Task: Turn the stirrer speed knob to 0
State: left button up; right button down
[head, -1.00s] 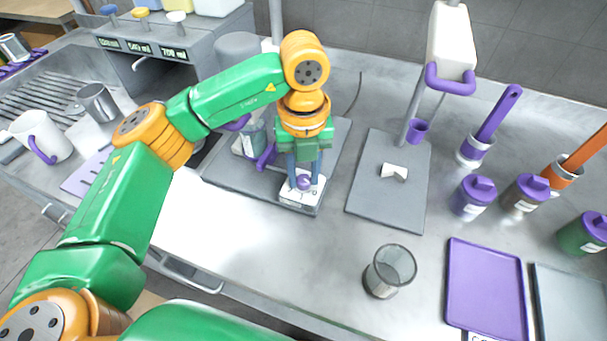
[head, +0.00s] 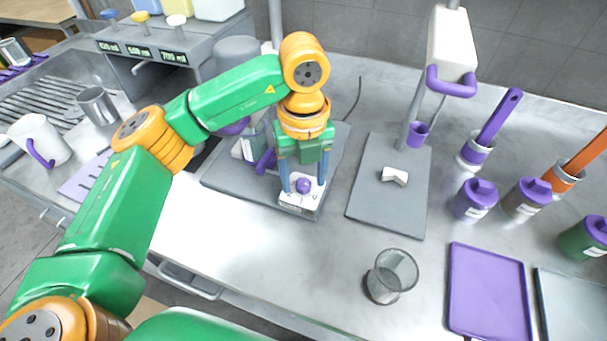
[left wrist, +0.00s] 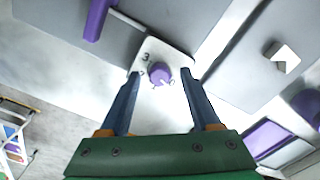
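The purple stirrer speed knob (head: 303,186) sits on a white control panel (head: 291,201) at the front of the grey stirrer base (head: 236,187). The knob also shows in the left wrist view (left wrist: 160,75), with a pale pointer mark on its lower right and a "3" printed to its upper left. My left gripper (head: 303,188) points down over the panel. Its two blue fingers are spread apart, one on each side of the knob, with visible gaps. It holds nothing. My right gripper is in neither view.
A purple-handled vessel (head: 252,145) stands on the stirrer base behind my left gripper. A grey stand base (head: 385,215) with a white piece (head: 395,176) lies to the right. A glass beaker (head: 391,275) and purple tray (head: 489,290) are nearer the front.

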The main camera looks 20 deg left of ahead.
aim_at(303, 183)
pick_arm(q)
notch_tip(303, 183, up, 7)
jog(key=shift+r, duration=0.1)
dwell(0.4)
dwell(0.3)
